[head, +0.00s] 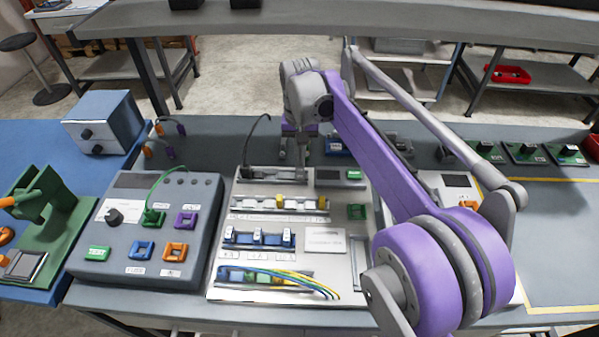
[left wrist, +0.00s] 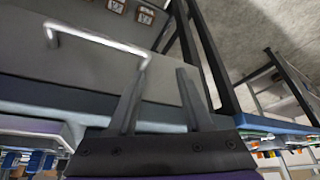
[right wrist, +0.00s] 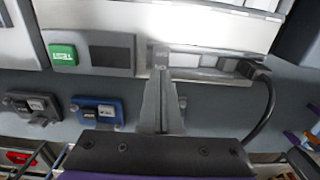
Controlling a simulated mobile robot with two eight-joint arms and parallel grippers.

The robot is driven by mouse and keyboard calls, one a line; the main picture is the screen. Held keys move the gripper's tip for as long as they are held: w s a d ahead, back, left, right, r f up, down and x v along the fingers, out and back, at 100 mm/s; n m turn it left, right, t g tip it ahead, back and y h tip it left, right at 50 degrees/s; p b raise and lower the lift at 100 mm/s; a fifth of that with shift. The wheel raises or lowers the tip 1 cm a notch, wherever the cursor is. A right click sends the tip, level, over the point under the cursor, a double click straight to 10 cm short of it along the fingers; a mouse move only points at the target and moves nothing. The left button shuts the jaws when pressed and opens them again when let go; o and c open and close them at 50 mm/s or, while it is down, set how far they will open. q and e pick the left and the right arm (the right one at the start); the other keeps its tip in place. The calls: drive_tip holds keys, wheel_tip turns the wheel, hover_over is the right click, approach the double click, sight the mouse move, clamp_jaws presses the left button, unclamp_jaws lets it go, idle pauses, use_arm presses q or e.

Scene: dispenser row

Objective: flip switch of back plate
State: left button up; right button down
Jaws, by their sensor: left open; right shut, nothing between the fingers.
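A blue plate with a small switch (head: 337,147) lies behind the light grey panel in the head view. In the right wrist view the blue plate (right wrist: 97,113) shows near a dark grey plate with a similar switch (right wrist: 32,106). Which one is the back plate I cannot tell. My right gripper (head: 297,158) is shut and empty, pointing down just left of the blue plate. In the right wrist view its fingers (right wrist: 163,80) reach the panel's back edge; contact is unclear. My left gripper (left wrist: 158,85) is open and empty in the left wrist view, and out of the head view.
The panel (head: 322,190) carries rows of breakers, coloured wires and a green TEST button (right wrist: 63,55). A black cable (right wrist: 266,105) arches beside my right gripper. A grey control box (head: 95,235) stands left. My right arm covers part of the bench. Several small plates (head: 525,153) lie far right.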

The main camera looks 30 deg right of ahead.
sight(300, 169)
drive_tip(key=shift+f+b, duration=0.5)
drive_tip(key=shift+f, duration=0.45)
idle(0.6)
drive_tip(key=shift+r, duration=0.15)
drive_tip(key=shift+r+p, duration=2.45)
drive_tip(key=shift+r, duration=1)
drive_tip(key=shift+f, duration=0.1)
